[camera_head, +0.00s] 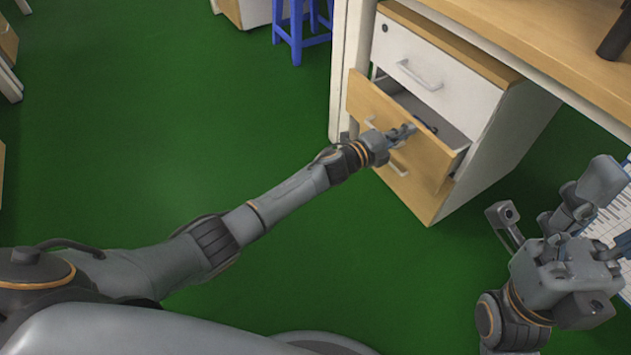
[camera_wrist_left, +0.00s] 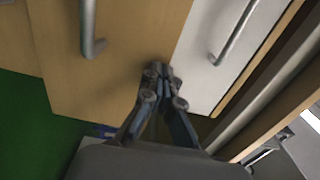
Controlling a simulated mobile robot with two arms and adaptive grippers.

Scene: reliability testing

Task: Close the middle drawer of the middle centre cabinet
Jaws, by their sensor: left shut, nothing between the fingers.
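The cabinet (camera_head: 510,150) stands under the desk, with a white top drawer (camera_head: 435,68) and wooden fronts below. The middle drawer (camera_head: 372,100) has a wooden front and is partly open, its inside showing behind the front's top edge. My left gripper (camera_head: 403,133) is shut and empty at the upper part of this front. In the left wrist view its fingertips (camera_wrist_left: 160,76) are close to the wooden front (camera_wrist_left: 130,50), near the white front; I cannot tell if they touch. My right gripper (camera_head: 580,205) is at the lower right, away from the cabinet; its finger opening is unclear.
The wooden desk top (camera_head: 545,35) overhangs the cabinet, and a white desk leg (camera_head: 350,60) stands at its left. A blue stool (camera_head: 300,25) is at the back. Green floor (camera_head: 200,110) is clear to the left. A dark object (camera_head: 427,127) shows in the open drawer.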

